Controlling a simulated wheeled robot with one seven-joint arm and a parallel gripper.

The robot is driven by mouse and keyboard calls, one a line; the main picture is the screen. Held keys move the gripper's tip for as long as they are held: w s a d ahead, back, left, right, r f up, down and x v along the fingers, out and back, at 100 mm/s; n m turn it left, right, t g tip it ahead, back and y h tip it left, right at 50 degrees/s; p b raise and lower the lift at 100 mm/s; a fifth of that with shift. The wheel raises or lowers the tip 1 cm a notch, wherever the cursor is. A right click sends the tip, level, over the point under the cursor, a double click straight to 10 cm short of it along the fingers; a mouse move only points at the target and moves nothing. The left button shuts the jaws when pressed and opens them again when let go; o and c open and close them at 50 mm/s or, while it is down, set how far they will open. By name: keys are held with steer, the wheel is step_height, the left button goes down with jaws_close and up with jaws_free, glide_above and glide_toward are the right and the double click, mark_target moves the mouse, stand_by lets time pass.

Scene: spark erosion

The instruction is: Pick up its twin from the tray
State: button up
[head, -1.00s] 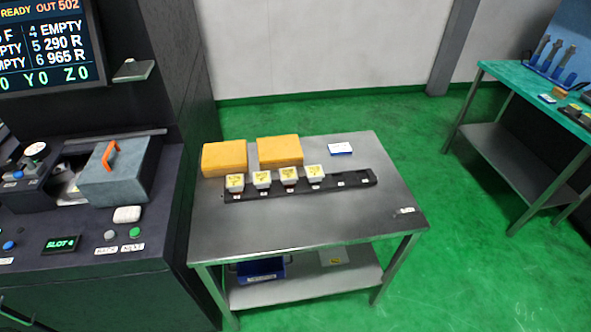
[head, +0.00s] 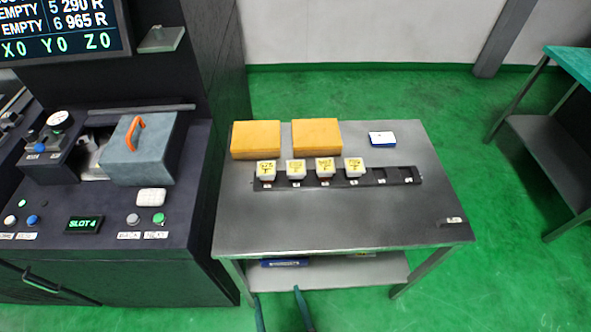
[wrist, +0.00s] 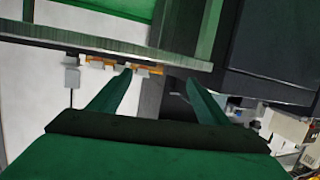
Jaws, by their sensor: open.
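A long black tray (head: 395,176) lies on the metal table. Several pale square pieces with yellow, marked tops (head: 325,167) stand in a row in its left and middle slots. Its two rightmost slots are empty. The markings are too small to read, so I cannot tell which pieces match. My gripper (head: 280,303) shows only as two green fingertips at the bottom of the head view, in front of the table and apart from the tray. In the wrist view my gripper (wrist: 158,82) is open, with nothing between its fingers.
Two orange blocks (head: 255,139) (head: 317,135) sit behind the tray, beside a blue-and-white box (head: 382,138). A dark machine (head: 110,260) stands at left, with a grey orange-handled block (head: 145,155) and a SLOT 4 display (head: 84,224).

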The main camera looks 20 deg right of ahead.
steer(key=shift+m+g+h, duration=0.3)
steer(key=shift+m+h, duration=0.3)
steer(key=shift+h, duration=0.3)
steer(key=w+d, duration=0.2)
steer(key=w, duration=0.2)
steer(key=w+d, duration=0.2)
steer(key=w, duration=0.2)
steer(key=w+d+r, duration=0.1)
steer(key=w+d, duration=0.2)
steer(key=w, duration=0.1)
steer(key=shift+w, duration=0.2)
steer(key=m+g+h, duration=0.1)
steer(key=m, duration=0.1)
glide_toward(296, 169)
steer(key=shift+x, duration=4.05)
steer(key=c, duration=1.4)
